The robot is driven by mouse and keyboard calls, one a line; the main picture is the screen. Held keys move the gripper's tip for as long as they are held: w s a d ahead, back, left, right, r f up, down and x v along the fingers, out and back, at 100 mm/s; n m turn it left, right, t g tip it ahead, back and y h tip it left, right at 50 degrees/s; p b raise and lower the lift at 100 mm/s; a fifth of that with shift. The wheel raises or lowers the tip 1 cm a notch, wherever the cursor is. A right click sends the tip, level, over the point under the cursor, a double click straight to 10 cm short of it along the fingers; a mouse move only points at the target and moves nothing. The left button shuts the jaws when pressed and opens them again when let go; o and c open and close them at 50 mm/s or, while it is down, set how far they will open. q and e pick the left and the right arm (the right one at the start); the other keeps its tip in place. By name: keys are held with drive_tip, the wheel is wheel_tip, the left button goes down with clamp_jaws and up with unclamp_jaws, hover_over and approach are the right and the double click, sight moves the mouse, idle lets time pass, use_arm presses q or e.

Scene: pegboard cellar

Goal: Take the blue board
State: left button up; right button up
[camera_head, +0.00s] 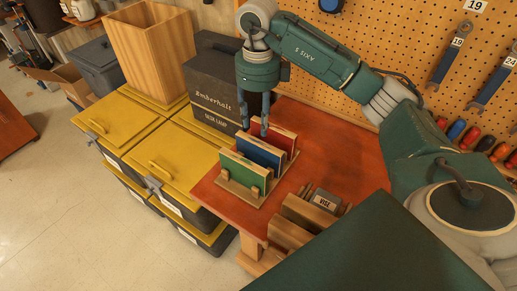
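A wooden rack (241,193) on the red-brown table holds three upright boards in a row. The blue board (259,153) stands in the middle, between the green board (243,172) in front and the red board (279,138) behind. My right gripper (256,129) points down from above, at the upper edges of the blue and red boards. Its fingers are apart, with nothing visibly held between them. I cannot tell whether a fingertip touches a board. My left gripper is not in view.
A black desk lamp box (213,84) stands close behind my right gripper. Yellow-lidded bins (175,158) stand left of the table (335,150). A wooden holder (290,232) with dark items is at the front. A pegboard with tools (400,40) rises behind; the table's middle is clear.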

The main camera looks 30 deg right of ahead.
drive_tip(key=b, duration=0.4)
hover_over(258, 144)
wheel_tip(258, 144, down, 4)
drive_tip(key=shift+s+a+f, duration=0.1)
drive_tip(key=shift+f, duration=0.15)
drive_tip(key=shift+w+f+b, duration=0.2)
drive_tip(key=shift+f+b, duration=0.6)
drive_tip(key=shift+s+f, duration=0.15)
drive_tip(key=shift+f, duration=0.4)
wheel_tip(258, 144, down, 4)
drive_tip(key=shift+r+p, duration=0.25)
drive_tip(key=shift+p, duration=0.55)
drive_tip(key=shift+f, duration=0.65)
wheel_tip(258, 144, down, 5)
drive_tip(key=shift+r+p, duration=0.1)
drive_tip(key=shift+p, duration=0.75)
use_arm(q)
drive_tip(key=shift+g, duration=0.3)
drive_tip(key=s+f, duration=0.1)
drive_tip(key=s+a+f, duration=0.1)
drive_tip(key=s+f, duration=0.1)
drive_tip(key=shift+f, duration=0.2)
use_arm(e)
clamp_jaws()
